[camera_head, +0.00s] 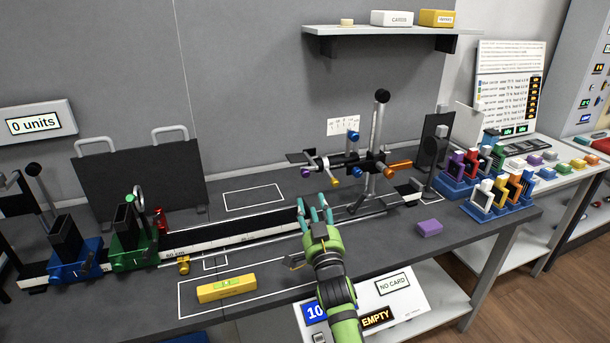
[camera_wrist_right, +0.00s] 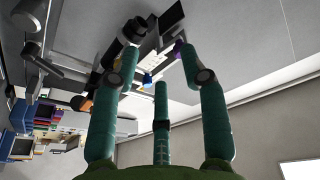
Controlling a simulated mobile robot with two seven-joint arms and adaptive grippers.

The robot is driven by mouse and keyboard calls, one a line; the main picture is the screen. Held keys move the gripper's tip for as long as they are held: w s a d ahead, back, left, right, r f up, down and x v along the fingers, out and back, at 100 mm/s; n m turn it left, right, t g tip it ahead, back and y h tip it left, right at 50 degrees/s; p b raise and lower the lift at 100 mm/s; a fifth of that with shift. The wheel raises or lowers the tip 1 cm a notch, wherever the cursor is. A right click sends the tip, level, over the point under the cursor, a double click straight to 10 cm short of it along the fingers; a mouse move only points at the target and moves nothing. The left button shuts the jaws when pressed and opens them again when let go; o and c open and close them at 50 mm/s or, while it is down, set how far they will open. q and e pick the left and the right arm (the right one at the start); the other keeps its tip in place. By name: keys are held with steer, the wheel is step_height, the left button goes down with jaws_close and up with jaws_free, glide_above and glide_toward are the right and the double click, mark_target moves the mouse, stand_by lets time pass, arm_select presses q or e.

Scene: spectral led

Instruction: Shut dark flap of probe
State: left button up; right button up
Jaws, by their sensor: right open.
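The probe (camera_head: 345,160) is a dark horizontal tube on an upright stand at the back right of the bench. It carries purple, yellow and blue knobs and an orange handle. A small dark flat plate, which looks like the flap (camera_head: 298,157), sticks out at its left end. In the right wrist view a dark plate (camera_wrist_right: 172,15) shows beyond the fingers, near the purple knob (camera_wrist_right: 179,46). My right gripper (camera_head: 315,208) is open and empty, fingers up, in front of and below the probe's left end. It seems apart from the probe. My left gripper is not in view.
A long rail (camera_head: 230,234) with blue and green carriages runs along the bench. Blue racks (camera_head: 490,208) with coloured holders stand at the right edge. A shelf (camera_head: 385,32) hangs above.

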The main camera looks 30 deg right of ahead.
mark_target(306, 176)
steer(key=r, duration=0.1)
steer(key=w+r+t, duration=0.1)
steer(key=r, duration=0.1)
steer(key=shift+w+d+r+m+t+h, duration=0.15)
steer(key=shift+w+m+t+h, duration=0.05)
steer(key=shift+m+t+h, duration=0.1)
steer(key=p+x, duration=0.1)
steer(key=x, duration=0.5)
steer(key=shift+w+d, duration=0.1)
steer(key=shift+w, duration=0.15)
jaws_close()
